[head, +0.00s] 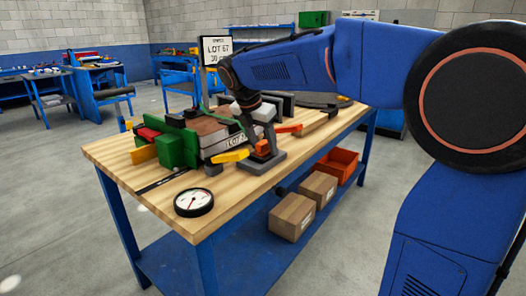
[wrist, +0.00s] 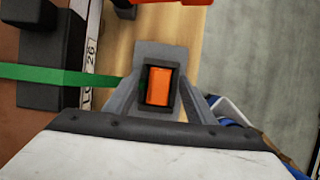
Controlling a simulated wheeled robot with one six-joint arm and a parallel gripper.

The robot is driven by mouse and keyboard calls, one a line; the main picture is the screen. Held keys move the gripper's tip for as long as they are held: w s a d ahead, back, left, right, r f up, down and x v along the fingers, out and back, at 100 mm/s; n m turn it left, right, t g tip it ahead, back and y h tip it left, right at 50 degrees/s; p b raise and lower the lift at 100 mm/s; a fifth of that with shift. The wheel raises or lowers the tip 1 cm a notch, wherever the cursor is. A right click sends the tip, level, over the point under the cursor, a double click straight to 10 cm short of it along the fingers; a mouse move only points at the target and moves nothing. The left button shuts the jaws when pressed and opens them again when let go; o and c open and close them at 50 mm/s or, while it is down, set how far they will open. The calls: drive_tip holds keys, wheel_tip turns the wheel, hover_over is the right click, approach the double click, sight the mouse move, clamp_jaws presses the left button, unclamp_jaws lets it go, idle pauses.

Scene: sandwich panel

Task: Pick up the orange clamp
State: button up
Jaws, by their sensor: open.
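The orange clamp (head: 262,147) shows as a small orange block on a grey base (head: 262,164) near the table's right edge. In the wrist view it is an orange rectangle (wrist: 159,86) in a dark frame, near the middle. My gripper (head: 258,130) is directly above it, pointing down. In the wrist view, the grey fingers of my gripper (wrist: 161,100) appear on both sides of the orange part, apart from each other. Whether they touch it cannot be seen. The clamp's lower part is hidden.
A panel stack with a white "LOT 26" label (head: 234,142) and green blocks (head: 178,150) stands close on the left. A yellow handle (head: 230,156) and a red-orange handle (head: 290,129) lie close by.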

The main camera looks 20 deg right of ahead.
sight(263, 142)
drive_tip(key=c, duration=1.2)
drive_tip(key=shift+r, duration=0.15)
drive_tip(key=shift+r, duration=7.4)
